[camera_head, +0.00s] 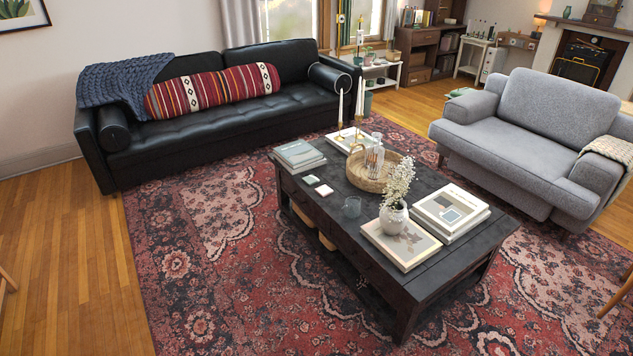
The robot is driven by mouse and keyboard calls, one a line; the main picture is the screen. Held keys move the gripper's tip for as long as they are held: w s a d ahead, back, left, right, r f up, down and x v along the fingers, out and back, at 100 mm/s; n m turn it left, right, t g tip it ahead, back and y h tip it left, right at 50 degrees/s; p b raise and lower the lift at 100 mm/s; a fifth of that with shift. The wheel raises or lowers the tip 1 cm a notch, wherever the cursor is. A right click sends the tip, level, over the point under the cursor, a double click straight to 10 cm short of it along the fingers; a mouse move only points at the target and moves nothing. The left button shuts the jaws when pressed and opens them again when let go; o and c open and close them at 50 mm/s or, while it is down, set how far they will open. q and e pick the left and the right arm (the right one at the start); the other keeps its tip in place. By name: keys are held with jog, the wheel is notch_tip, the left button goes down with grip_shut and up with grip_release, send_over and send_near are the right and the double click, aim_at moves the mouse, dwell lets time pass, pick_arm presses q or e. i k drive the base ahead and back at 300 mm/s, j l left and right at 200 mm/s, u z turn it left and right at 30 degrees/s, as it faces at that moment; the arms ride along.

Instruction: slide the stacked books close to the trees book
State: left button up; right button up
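A dark wooden coffee table (334,226) stands on the patterned rug. A small stack of books (299,154) with grey-green and white covers lies at its far left end. A stack of white books (450,209) lies at the right end. Titles are too small to read, so I cannot tell for certain which is the trees book. Neither of my grippers shows in the head view.
A black sofa (215,118) stands behind left, a grey armchair (530,150) right. The rug (230,290) is clear at front left.

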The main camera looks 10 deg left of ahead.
aim_at(298, 156)
jog(key=i+j+z, duration=0.1)
jog(key=i+j, duration=2.35)
jog(key=z, duration=0.05)
